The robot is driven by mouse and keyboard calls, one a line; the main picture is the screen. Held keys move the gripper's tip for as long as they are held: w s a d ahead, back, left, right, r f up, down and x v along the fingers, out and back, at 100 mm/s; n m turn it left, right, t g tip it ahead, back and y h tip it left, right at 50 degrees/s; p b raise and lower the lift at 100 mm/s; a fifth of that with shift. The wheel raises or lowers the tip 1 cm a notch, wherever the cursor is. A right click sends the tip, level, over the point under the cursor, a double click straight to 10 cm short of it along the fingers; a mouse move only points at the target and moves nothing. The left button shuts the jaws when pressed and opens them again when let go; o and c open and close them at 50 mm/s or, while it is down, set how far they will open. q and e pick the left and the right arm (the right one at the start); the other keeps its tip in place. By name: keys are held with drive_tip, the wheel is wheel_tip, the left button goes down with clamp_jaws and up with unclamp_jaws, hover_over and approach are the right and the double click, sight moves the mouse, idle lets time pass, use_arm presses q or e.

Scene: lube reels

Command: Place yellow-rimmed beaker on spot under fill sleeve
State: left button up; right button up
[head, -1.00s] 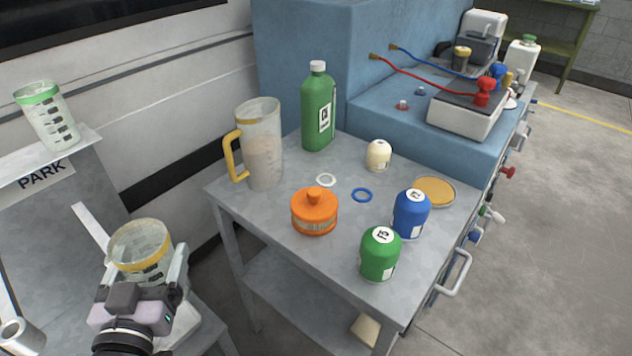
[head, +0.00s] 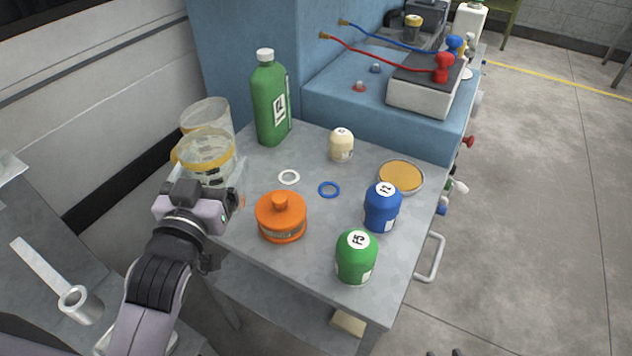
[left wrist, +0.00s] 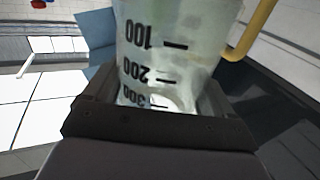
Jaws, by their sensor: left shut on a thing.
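The yellow-rimmed beaker (head: 208,152) is clear with dark markings. My left gripper (head: 210,188) is shut on it and holds it upright at the left edge of the grey cart, in front of the jug. In the left wrist view the beaker (left wrist: 170,50) fills the middle between the fingers, its marks reading 100, 200 and 300. A white sleeve-like ring on a flat strip (head: 75,300) shows at the lower left; I cannot tell whether it is the fill sleeve. No spot under it is discernible. My right gripper is not in view.
The jug (head: 206,115) stands just behind the beaker. An orange lidded pot (head: 281,218), green bottle (head: 270,100), blue canister (head: 382,207), green canister (head: 356,258), cream canister (head: 342,145) and yellow-topped dish (head: 401,177) stand on the cart (head: 318,268). White and blue rings lie between them.

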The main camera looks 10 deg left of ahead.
use_arm(q)
drive_tip(key=w+a+r, duration=0.1)
drive_tip(key=w+r, duration=0.4)
drive_tip(key=r, duration=0.5)
wheel_tip(320, 180, down, 20)
drive_tip(key=b, duration=0.2)
drive_tip(key=shift+b, duration=0.35)
drive_tip(key=shift+f, duration=0.1)
drive_tip(key=shift+f, duration=0.15)
drive_tip(key=o, duration=0.9)
